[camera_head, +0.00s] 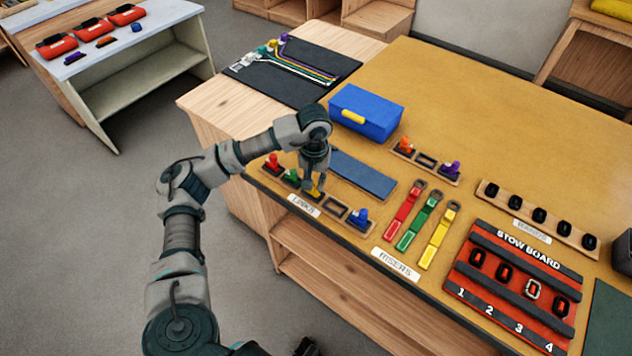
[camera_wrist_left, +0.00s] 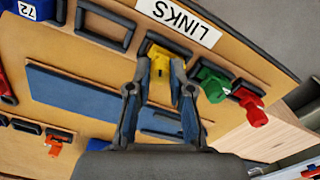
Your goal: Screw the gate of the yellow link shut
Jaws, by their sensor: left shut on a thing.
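The yellow link (camera_head: 319,191) stands in the wooden links rack (camera_head: 345,218), between the green link (camera_head: 292,176) and an empty slot (camera_head: 335,208). My left gripper (camera_head: 314,184) comes down on it from above. In the left wrist view, the two fingers of my left gripper (camera_wrist_left: 158,80) are closed around the upper part of the yellow link (camera_wrist_left: 159,60), one on each side. The fingers hide part of the link, and I cannot tell how its gate stands. My right gripper is not in view.
The red link (camera_head: 272,161) and blue link (camera_head: 358,217) share the rack. A blue box (camera_head: 366,112) and flat blue pad (camera_head: 362,174) lie behind it. Red, green and yellow risers (camera_head: 437,236) and the stow board (camera_head: 515,285) are to the right.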

